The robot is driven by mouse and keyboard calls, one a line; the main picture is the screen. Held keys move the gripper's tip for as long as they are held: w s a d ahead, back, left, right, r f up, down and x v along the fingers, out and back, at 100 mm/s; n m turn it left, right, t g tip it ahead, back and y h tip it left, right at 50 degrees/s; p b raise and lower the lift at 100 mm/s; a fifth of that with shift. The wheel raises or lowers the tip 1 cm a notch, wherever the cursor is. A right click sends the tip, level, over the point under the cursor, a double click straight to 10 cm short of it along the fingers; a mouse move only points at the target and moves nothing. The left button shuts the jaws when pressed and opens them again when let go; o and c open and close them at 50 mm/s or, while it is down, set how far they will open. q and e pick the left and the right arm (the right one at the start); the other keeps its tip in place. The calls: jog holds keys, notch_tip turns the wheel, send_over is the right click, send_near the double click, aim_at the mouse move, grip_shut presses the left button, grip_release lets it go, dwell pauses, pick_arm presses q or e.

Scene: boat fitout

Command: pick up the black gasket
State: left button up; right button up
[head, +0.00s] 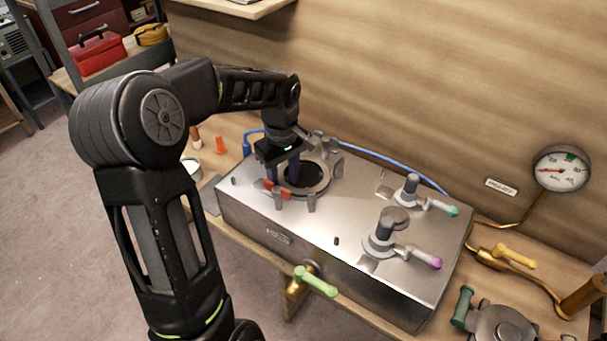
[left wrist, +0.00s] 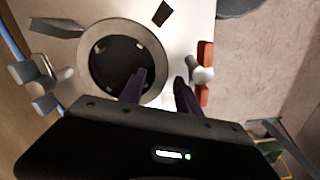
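A grey metal ring (head: 322,187) surrounds a dark round area on top of the steel tank (head: 340,225). In the left wrist view the ring (left wrist: 88,32) encloses a black round area (left wrist: 112,65) with a few light spots. I cannot tell whether this black area is the black gasket or just the opening; no other gasket stands out. My left gripper (head: 283,174) points down over the ring's near left part. In the left wrist view its two dark fingers (left wrist: 161,92) are apart, one over the black area, one outside the ring. Nothing shows held. My right gripper is out of view.
An orange-red handled clamp (left wrist: 205,73) stands beside the ring. Two valves with a green handle (head: 452,211) and a purple handle (head: 435,262) rise from the tank's right part. A blue hose (head: 385,160) runs behind. A gauge (head: 561,169) hangs on the wall.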

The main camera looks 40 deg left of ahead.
pick_arm(q)
jog(key=shift+c, duration=0.3)
grip_shut()
dwell(0.5)
